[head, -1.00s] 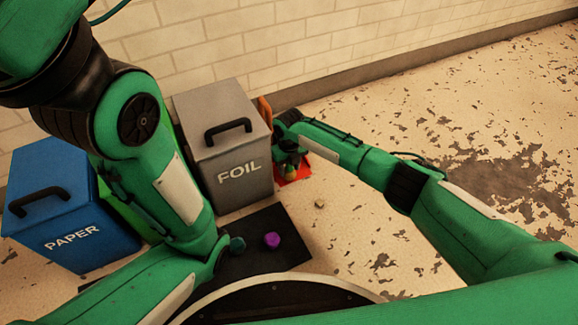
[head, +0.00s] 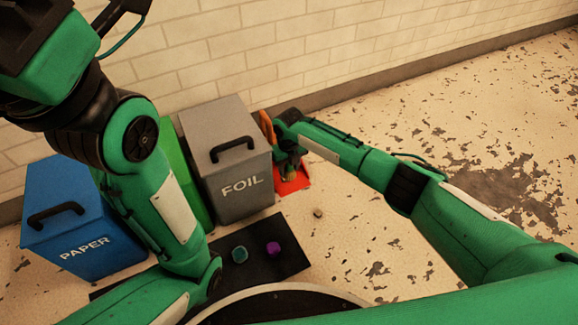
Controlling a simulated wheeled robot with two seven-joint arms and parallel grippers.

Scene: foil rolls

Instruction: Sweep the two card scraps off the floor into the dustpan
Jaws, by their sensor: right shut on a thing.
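A red dustpan (head: 298,183) lies on the floor just right of the grey FOIL bin. My right gripper (head: 289,168) points down over the dustpan. It is shut on a small tan thing (head: 290,177) that looks like a card scrap, partly hidden by the fingers. I cannot tell if that thing touches the dustpan. One small scrap (head: 318,213) lies on the bare floor, nearer me than the dustpan. My left arm rises at the left and its gripper is out of view.
The grey FOIL bin (head: 230,160), a green bin (head: 196,200) and the blue PAPER bin (head: 80,215) stand along the wall. An orange thing (head: 267,127) stands behind the dustpan. A black mat (head: 290,265) holds a teal lump (head: 239,254) and a purple lump (head: 273,248). Floor to the right is clear.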

